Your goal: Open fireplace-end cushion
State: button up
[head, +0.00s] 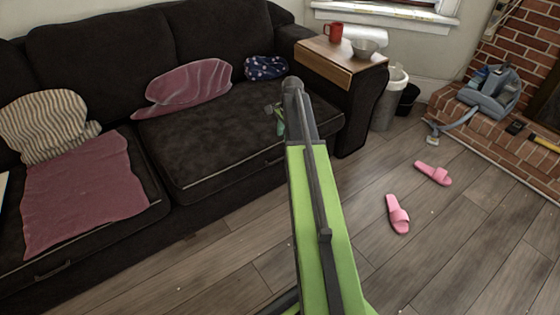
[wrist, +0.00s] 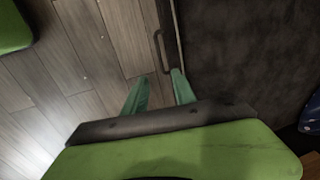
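The fireplace-end seat cushion (head: 215,140) is dark, with pale piping, and lies flat on the black sofa. A dark handle (head: 274,161) shows on its front edge. In the wrist view, the cushion (wrist: 235,50) fills the right side, and the handle (wrist: 158,50) lies along its edge. My gripper (head: 278,120) is partly hidden behind my arm in the head view.
A pink pillow (head: 190,86) and a navy patterned cloth (head: 265,67) rest at the back of the cushion. A wooden armrest tray (head: 325,58) holds a red mug (head: 333,32) and a bowl (head: 364,48). Pink slippers (head: 398,215) lie on the otherwise mostly clear floor.

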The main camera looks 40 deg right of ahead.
aim_at(280, 159)
jog(key=w+f+b, duration=0.1)
jog(key=f+b, duration=0.3)
jog(key=f, duration=0.1)
jog(key=f+b, duration=0.4)
jog(key=w+f+b, duration=0.1)
jog(key=f+b, duration=0.4)
jog(key=shift+w+f, duration=0.3)
jog(key=shift+w, duration=0.05)
jog(key=shift+r, duration=0.1)
grip_shut()
dwell(0.4)
